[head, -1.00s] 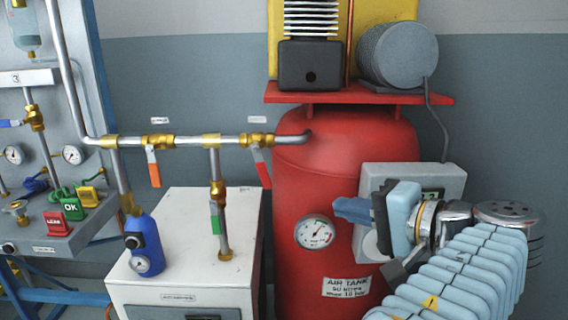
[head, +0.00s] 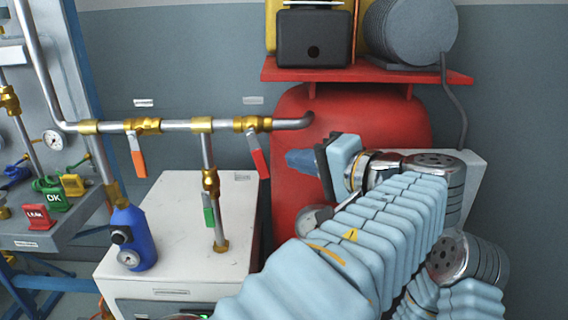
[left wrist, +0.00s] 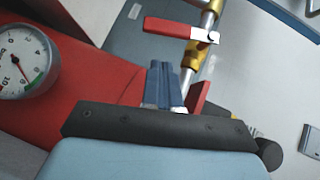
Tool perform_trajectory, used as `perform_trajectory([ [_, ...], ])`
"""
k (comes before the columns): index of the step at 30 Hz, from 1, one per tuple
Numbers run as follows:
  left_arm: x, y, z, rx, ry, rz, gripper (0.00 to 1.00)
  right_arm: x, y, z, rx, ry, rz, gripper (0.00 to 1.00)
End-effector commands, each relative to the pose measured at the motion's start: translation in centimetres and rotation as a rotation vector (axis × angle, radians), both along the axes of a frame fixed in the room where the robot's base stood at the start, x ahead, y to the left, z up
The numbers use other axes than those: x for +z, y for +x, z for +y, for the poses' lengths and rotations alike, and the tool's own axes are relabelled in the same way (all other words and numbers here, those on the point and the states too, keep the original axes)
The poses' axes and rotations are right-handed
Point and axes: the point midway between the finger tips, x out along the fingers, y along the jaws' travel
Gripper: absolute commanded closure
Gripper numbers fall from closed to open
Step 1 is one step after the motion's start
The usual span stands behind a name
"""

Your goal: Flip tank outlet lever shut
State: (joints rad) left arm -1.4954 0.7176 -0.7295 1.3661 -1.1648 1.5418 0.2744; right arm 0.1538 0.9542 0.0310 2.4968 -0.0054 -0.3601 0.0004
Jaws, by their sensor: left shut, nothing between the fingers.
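The tank outlet lever (head: 259,162) is a red handle hanging down, tilted slightly right, from a brass valve (head: 252,124) on the horizontal pipe beside the red air tank (head: 291,194). In the left wrist view the lever (left wrist: 180,28) lies beyond the fingertips, with a visible gap. My left gripper (head: 291,161) is right of the lever in the head view, in front of the tank. Its blue fingers (left wrist: 161,72) are shut together and empty. The arm hides the tank's lower part. My right gripper is not in view.
An orange lever (head: 137,155) hangs from the same pipe further left, and a green one (head: 208,211) is on the vertical branch. A white cabinet (head: 172,211) and blue filter bottle (head: 137,237) stand below. A red shelf (head: 365,76) is above the tank.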

Motion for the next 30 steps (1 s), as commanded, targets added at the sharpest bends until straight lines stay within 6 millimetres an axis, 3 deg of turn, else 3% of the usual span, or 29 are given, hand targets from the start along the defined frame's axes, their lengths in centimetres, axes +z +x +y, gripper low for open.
perform_trajectory([
  [7,-0.7,-0.1,2.6,-0.002,-0.001,0.000,1.00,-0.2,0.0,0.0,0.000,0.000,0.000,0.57],
  [19,-0.9,-0.1,2.9,-0.002,0.001,0.000,1.00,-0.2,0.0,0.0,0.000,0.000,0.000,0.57],
  [25,-2.4,-0.1,3.8,-0.002,0.170,0.002,1.00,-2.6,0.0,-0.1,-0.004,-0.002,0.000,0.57],
  [30,-2.3,-0.1,4.5,-0.002,0.196,0.002,1.00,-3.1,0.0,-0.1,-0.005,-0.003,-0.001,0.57],
])
